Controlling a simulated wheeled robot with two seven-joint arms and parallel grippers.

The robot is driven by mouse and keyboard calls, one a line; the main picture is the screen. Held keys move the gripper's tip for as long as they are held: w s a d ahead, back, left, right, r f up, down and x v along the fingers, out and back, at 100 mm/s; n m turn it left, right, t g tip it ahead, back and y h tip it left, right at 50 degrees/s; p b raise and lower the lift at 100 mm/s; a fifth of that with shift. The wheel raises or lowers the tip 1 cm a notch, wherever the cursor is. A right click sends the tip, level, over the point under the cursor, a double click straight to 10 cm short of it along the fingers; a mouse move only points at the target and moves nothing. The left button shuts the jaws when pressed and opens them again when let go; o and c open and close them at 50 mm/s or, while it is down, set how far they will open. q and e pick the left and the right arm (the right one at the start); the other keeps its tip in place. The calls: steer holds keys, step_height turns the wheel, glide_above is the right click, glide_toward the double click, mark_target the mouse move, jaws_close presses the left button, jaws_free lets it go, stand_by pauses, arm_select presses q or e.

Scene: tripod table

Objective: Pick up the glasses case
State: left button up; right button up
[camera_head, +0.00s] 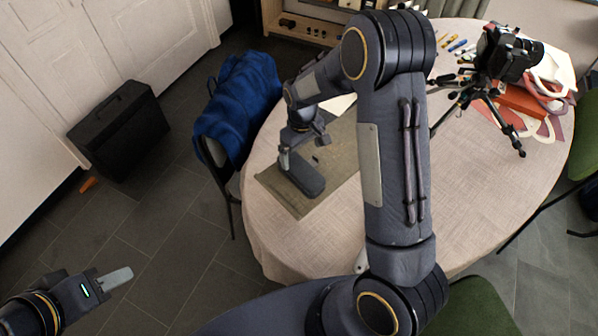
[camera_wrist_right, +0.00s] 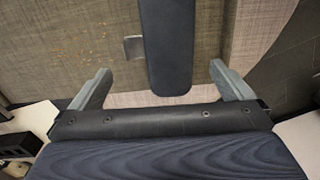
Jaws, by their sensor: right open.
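The glasses case (camera_head: 308,179) is a long, dark grey-blue case with rounded ends. It lies on the olive-grey mat (camera_head: 291,201) near the table's left edge. In the right wrist view, the case (camera_wrist_right: 167,45) lies lengthwise, with its near end in line with the space between the fingers. My right gripper (camera_head: 303,151) is over the case, open and empty; in the wrist view its fingers (camera_wrist_right: 165,85) stand apart on either side, with gaps to the case. My left gripper (camera_head: 115,278) is off the table at lower left; its jaw opening cannot be made out.
A small grey piece (camera_wrist_right: 134,48) lies beside the case. A camera on a tripod (camera_head: 490,75), pens (camera_head: 455,45) and a red book (camera_head: 522,100) are at the table's far right. A chair with a blue cloth (camera_head: 238,105) stands against the left side. A black case (camera_head: 120,130) is on the floor.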

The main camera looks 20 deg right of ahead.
mark_target(304, 166)
steer(key=f, duration=0.2)
steer(key=f+p, duration=0.1)
steer(key=s+f, duration=0.1)
steer(key=f, duration=0.1)
steer(key=shift+d+f, duration=0.2)
steer(key=shift+f, duration=0.5)
steer(key=c, duration=1)
